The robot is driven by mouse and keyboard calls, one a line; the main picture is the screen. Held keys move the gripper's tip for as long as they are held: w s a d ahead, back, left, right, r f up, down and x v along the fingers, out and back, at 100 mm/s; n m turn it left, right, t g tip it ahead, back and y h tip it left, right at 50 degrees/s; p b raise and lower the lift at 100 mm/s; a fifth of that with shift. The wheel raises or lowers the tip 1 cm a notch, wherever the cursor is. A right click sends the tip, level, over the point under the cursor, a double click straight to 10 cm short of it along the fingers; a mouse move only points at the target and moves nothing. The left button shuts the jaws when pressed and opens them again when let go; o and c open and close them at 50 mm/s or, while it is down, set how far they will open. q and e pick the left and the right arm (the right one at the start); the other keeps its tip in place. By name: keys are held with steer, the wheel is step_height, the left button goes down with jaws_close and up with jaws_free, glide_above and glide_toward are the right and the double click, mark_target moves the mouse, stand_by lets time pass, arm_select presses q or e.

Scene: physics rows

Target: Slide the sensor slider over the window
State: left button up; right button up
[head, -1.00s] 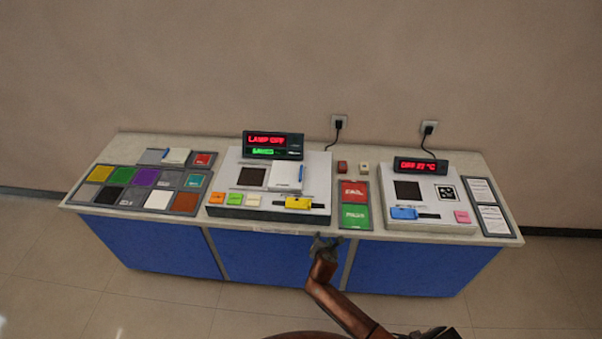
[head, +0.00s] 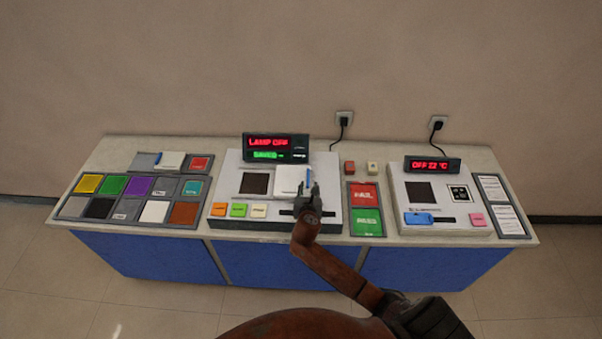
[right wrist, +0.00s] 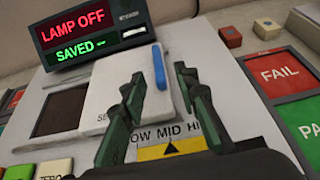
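The sensor slider is a white block (head: 287,179) with an upright blue handle (right wrist: 159,66) at its right side. It sits just right of the dark square window (head: 254,183), on the light panel. The window also shows at the left in the right wrist view (right wrist: 58,108) and is uncovered. My right gripper (head: 309,194) is over the panel's front right part, by the slider's near right corner. Its fingers (right wrist: 160,80) are apart, and the blue handle appears between and beyond their tips, with no clear contact. My left gripper is not in view.
The yellow LOW-MID-HI lever (right wrist: 165,151) lies under my right gripper. A display (head: 276,147) reading LAMP OFF and SAVED stands behind the panel. FAIL and PASS pads (head: 364,194) are at the right, beside another panel with a blue lever (head: 419,218). Colour tiles (head: 135,197) lie left.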

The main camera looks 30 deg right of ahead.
mark_target(308, 178)
steer(key=x, duration=0.6)
steer(key=shift+w+a+b, duration=0.2)
steer(key=shift+a+b, duration=0.15)
steer(key=shift+w+d+f, duration=0.1)
steer(key=shift+w+d, duration=0.1)
steer(key=shift+w, duration=0.1)
steer(key=shift+d, duration=0.15)
steer(key=shift+w, duration=0.15)
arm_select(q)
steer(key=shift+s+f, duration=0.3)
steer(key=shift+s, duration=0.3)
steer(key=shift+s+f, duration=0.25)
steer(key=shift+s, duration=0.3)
arm_select(e)
jaws_close()
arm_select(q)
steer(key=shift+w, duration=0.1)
